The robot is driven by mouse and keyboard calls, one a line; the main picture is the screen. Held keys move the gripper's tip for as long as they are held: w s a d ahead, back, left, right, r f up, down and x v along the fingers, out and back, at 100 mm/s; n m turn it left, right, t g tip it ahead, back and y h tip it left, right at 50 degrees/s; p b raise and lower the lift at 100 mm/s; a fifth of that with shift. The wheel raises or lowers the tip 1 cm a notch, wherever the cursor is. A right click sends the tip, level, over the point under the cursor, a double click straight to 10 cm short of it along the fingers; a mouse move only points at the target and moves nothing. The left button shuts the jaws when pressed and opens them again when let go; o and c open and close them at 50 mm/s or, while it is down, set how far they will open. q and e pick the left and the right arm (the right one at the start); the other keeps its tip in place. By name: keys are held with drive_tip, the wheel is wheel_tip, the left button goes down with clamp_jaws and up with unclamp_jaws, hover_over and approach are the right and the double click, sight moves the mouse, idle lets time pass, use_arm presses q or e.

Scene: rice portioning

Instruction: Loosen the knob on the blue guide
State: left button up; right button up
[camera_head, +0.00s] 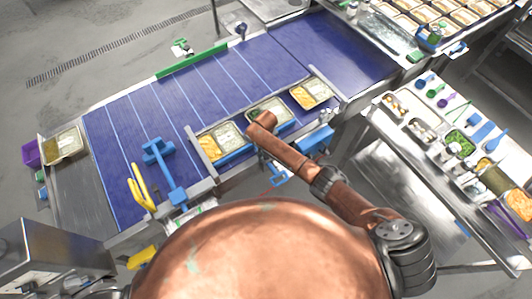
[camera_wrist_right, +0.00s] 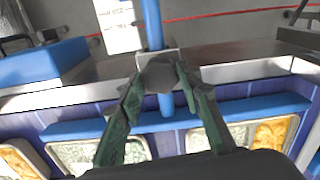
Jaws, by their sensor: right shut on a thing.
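The knob (camera_wrist_right: 158,74) is a dark grey round piece on a metal block at the conveyor's edge, in the right wrist view. My right gripper (camera_wrist_right: 161,80) has green fingers shut on the knob from both sides. The blue guide has a rod (camera_wrist_right: 152,22) running through the block and a long bar (camera_wrist_right: 240,110) beside the trays. In the head view the guide's blue rod end (camera_head: 278,176) shows beside my right arm, which covers the knob and the right fingers. My left gripper is not in view.
Food trays (camera_head: 311,93) stand on the blue conveyor (camera_head: 190,105) along the guide. A blue block (camera_head: 315,138) sits right of my arm. Left of it are a blue T-shaped piece (camera_head: 160,152) and a yellow curved piece (camera_head: 140,188). A side table (camera_head: 392,145) holds containers and utensils.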

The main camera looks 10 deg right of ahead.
drive_tip(key=n, duration=0.4)
drive_tip(key=shift+n, duration=0.3)
drive_tip(key=n, duration=0.4)
drive_tip(key=shift+r, duration=0.1)
drive_tip(key=shift+n, duration=0.3)
drive_tip(key=o, duration=1.2)
drive_tip(key=shift+c, duration=0.2)
wheel_tip(320, 180, up, 12)
